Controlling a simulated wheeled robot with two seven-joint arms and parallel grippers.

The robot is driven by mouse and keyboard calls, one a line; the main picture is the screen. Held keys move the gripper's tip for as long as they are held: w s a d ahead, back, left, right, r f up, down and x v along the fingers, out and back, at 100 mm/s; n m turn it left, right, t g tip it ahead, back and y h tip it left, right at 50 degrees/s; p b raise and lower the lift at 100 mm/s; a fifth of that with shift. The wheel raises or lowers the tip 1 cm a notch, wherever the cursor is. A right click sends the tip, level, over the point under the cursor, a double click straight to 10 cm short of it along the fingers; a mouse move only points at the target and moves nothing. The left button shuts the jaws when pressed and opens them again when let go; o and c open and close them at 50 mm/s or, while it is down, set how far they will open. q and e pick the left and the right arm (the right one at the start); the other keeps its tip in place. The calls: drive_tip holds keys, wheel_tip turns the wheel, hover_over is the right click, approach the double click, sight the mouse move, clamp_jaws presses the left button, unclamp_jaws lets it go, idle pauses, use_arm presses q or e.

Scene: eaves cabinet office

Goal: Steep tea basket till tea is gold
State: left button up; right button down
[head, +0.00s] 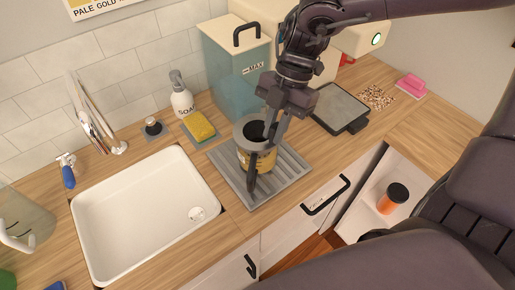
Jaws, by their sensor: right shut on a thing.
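My right gripper (262,152) reaches down from the upper right and is shut on a round canister (243,161) with a grey rim and a yellow label. The canister's inside looks dark, and the fingers partly hide it. It is at the grey ribbed tray (228,178) on the counter; I cannot tell whether it touches the tray. A teal container (232,68) marked MAX, with a black handle, stands behind. I cannot make out a tea basket or the tea's colour. My left gripper is not in view.
A white sink (135,215) lies left of the tray. A soap bottle (182,101) and a yellow sponge (199,127) stand behind. A flat grey plate (338,106) lies to the right. An orange jar (392,198) with a black lid sits in the opening below the counter.

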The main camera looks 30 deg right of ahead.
drive_tip(key=shift+r+p, duration=2.1)
drive_tip(key=shift+r, duration=1.45)
drive_tip(key=s+a, duration=0.5)
drive_tip(key=s, duration=0.6)
drive_tip(key=shift+s+a, duration=0.35)
drive_tip(key=shift+s, duration=0.05)
